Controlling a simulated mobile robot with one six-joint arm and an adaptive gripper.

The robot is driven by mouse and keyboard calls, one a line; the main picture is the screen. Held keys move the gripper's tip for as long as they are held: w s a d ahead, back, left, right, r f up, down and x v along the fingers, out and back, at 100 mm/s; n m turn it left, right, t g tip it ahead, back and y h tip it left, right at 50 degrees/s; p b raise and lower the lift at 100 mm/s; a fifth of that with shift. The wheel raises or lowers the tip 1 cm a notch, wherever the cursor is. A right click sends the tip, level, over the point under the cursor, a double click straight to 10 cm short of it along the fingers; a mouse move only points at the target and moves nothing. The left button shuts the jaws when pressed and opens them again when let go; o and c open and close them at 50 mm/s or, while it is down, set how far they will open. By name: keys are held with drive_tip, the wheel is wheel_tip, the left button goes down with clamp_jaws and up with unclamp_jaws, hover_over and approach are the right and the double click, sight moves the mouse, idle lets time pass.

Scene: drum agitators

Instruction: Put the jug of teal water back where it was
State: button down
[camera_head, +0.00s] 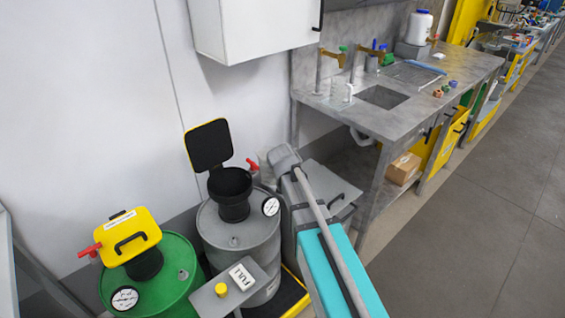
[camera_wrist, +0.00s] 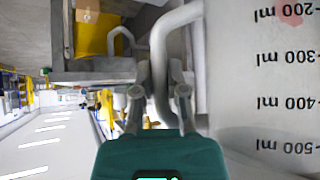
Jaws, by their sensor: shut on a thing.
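In the wrist view, the jug (camera_wrist: 235,75) fills the right side. It is pale grey, with dark volume marks from 200 to 500 ml that read upside down in this view. No teal water can be made out in it. My gripper (camera_wrist: 160,82) is shut on the jug's curved handle (camera_wrist: 175,25). In the head view, my arm reaches up from the bottom edge beside the grey drum. The jug cannot be picked out clearly there.
A grey drum (camera_head: 240,240) with its black lid raised and a green drum (camera_head: 175,270) with a yellow lid stand at the left. A FULL sign (camera_head: 243,277) is in front. A grey sink bench (camera_head: 385,125) stands behind, with a cardboard box (camera_head: 403,169) underneath. Open floor (camera_head: 470,240) lies right.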

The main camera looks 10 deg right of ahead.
drive_tip(key=s+d+m+g+h, duration=0.2)
drive_tip(key=s+m, duration=0.4)
drive_tip(key=s, duration=0.9)
drive_tip(key=shift+s+d+g+h, duration=0.4)
drive_tip(key=shift+d+h, duration=0.15)
drive_tip(key=shift+h, duration=0.25)
